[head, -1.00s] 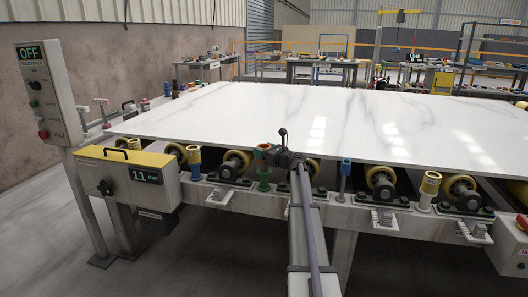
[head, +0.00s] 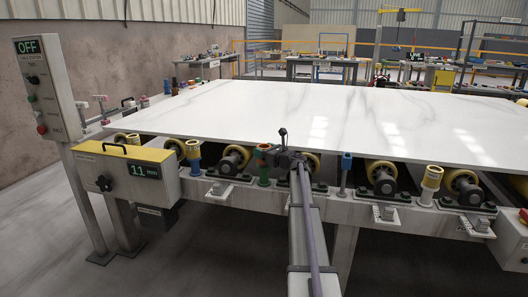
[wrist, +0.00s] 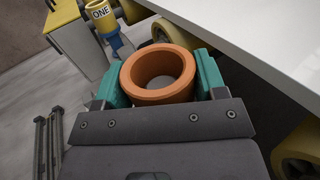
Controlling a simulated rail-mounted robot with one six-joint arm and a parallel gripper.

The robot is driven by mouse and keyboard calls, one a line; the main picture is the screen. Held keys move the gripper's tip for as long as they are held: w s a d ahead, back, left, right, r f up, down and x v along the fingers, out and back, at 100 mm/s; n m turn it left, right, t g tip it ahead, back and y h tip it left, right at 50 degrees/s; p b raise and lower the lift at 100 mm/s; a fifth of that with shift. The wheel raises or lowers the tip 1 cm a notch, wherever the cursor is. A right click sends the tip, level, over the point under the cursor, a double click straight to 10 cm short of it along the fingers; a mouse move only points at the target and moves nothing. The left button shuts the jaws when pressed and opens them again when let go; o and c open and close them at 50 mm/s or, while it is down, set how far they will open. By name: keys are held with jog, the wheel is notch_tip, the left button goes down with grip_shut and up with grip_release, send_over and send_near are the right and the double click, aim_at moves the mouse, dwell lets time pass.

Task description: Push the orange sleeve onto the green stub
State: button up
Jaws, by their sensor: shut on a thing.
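The orange sleeve (wrist: 131,76) is a short, thick ring between the two teal fingers of my gripper (wrist: 158,80) in the wrist view. My gripper is shut on it from both sides, and grey shows through its hole. In the head view the sleeve (head: 263,148) is at the slab's front edge, above the green stub (head: 264,181) on the frame rail. My gripper (head: 267,157) partly covers this spot. I cannot tell whether the sleeve touches the stub or is apart from it. The stub is not visible in the wrist view.
The white stone slab (head: 330,115) lies on rollers just behind my gripper. A blue post with a yellow sleeve (head: 193,152) stands left, marked ONE in the wrist view (wrist: 100,13). A blue post (head: 346,170) and yellow-topped post (head: 431,180) stand right. A yellow-topped box (head: 125,174) is at left.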

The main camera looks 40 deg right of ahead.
jog(key=shift+f+b, duration=0.8)
jog(key=shift+f, duration=0.1)
jog(key=o, duration=1)
jog(key=shift+s, duration=0.1)
jog(key=s, duration=0.3)
jog(key=s+d, duration=0.1)
jog(key=s, duration=0.6)
jog(key=shift+s+d, duration=0.15)
jog(key=shift+s, duration=0.15)
